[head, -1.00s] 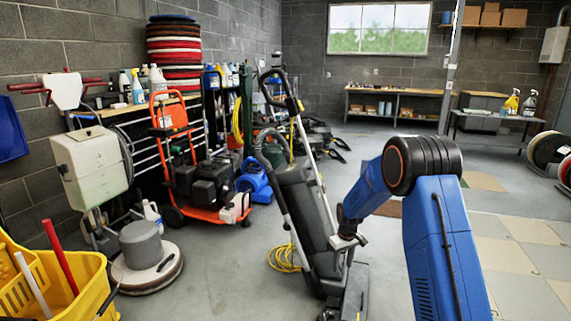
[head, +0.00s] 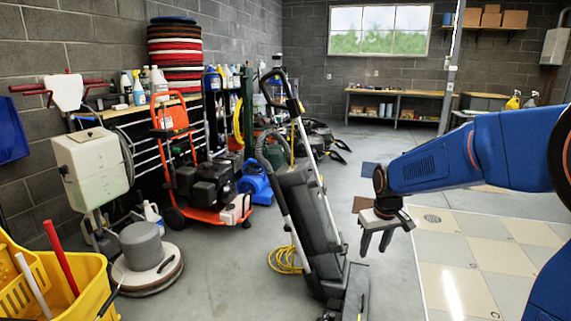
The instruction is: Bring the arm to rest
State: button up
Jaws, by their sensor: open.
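My gripper (head: 376,243) hangs at the end of my blue arm (head: 455,155), right of centre in the head view. Its two dark fingers point down, and a gap shows between them. It is open and empty, with nothing seen between the fingers. It appears beside the black upright floor machine (head: 305,205), to the right of it in the picture. I cannot tell the exact distance between them. The arm comes in from the right edge, its forearm nearly level, and it hides part of the floor and the table at the back right.
A tiled floor patch (head: 470,270) lies below the arm. An orange machine (head: 190,180), a grey floor polisher (head: 145,255) and a yellow bucket (head: 65,280) stand at left. A stack of round pads (head: 174,55) is behind them. Grey floor is open toward the back bench (head: 395,93).

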jog(key=s+d+r+m+t, duration=0.1)
jog(key=s+r, duration=0.1)
jog(key=s, duration=1.4)
jog(key=s+d+r+m+t, duration=0.1)
jog(key=s+r, duration=0.2)
jog(key=s, duration=1.3)
jog(key=shift+s+m, duration=0.15)
jog(key=shift+m, duration=0.15)
